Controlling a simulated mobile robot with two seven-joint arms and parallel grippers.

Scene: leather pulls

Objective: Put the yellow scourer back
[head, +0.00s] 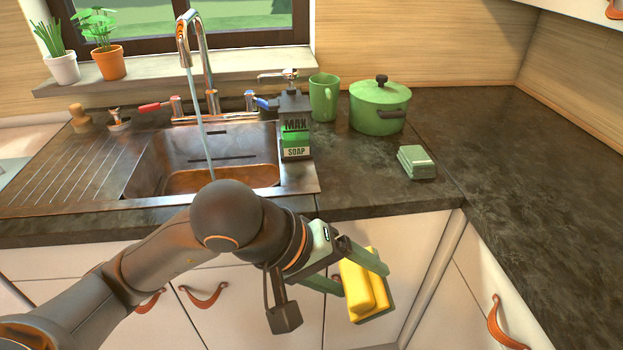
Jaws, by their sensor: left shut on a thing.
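The yellow scourer (364,283) is a yellow block with a dark green layer along its lower right side. My left gripper (355,275) is shut on it and holds it tilted in front of the white cabinet doors, nearer than the counter edge. A green scourer (416,162) lies on the dark counter (480,130) to the right of the sink, in front of the green pot. My right gripper is not in view.
Water runs from the tap (208,60) into the metal sink (215,165). A soap dispenser (296,140), a green mug (324,97) and a lidded green pot (379,108) stand right of the sink. The right counter is clear. Leather pulls (204,296) stick out from the cabinet fronts.

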